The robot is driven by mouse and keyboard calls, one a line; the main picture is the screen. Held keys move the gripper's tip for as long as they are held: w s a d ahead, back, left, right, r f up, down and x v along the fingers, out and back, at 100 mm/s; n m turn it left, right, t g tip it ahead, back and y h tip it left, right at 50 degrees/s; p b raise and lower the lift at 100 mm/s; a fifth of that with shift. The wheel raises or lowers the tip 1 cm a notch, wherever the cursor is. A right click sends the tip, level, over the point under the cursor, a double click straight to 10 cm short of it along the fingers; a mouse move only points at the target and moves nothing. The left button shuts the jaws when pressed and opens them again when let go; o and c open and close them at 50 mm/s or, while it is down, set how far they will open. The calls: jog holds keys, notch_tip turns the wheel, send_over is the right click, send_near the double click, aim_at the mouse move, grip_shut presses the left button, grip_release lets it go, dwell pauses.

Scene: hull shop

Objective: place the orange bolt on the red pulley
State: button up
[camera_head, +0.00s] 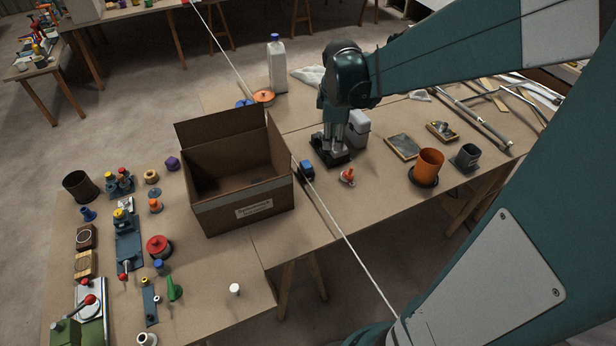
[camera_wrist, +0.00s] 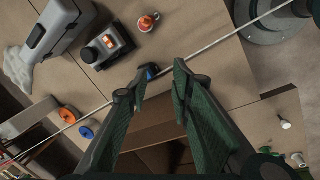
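A small orange piece with a white part, apparently the orange bolt (camera_head: 347,175), stands on the table right of the cardboard box. It also shows at the top of the wrist view (camera_wrist: 148,21). The red pulley (camera_head: 159,247), a red disc with a raised hub, sits on the left table, left of the box; I do not make it out in the wrist view. My gripper (camera_head: 333,147) hangs behind the orange piece, over or in front of a black block. In the wrist view its fingers (camera_wrist: 159,77) are spread with nothing held between them.
An open cardboard box (camera_head: 243,208) stands between the two areas. An orange cup (camera_head: 429,164) stands right. Several small parts crowd the left table; a white bolt (camera_head: 235,288) stands near its front edge.

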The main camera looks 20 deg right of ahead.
jog(key=s+a+r+m+t, duration=0.1)
jog(key=s+a+r+m, duration=0.1)
jog(key=s+a, duration=0.3)
jog(key=s+a+r+m+t, duration=0.2)
jog(key=s+a+r+m, duration=0.1)
jog(key=s+a+m, duration=0.2)
jog(key=s+a+r+m+t+y, duration=0.1)
jog(key=s+a+r+m+t, duration=0.1)
jog(key=s+a, duration=0.5)
jog(key=shift+s+r+m, duration=0.5)
jog(key=shift+r+m, duration=0.15)
jog(key=shift+m, duration=0.45)
jog(key=shift+a, duration=0.1)
jog(key=shift+f+b, duration=0.7)
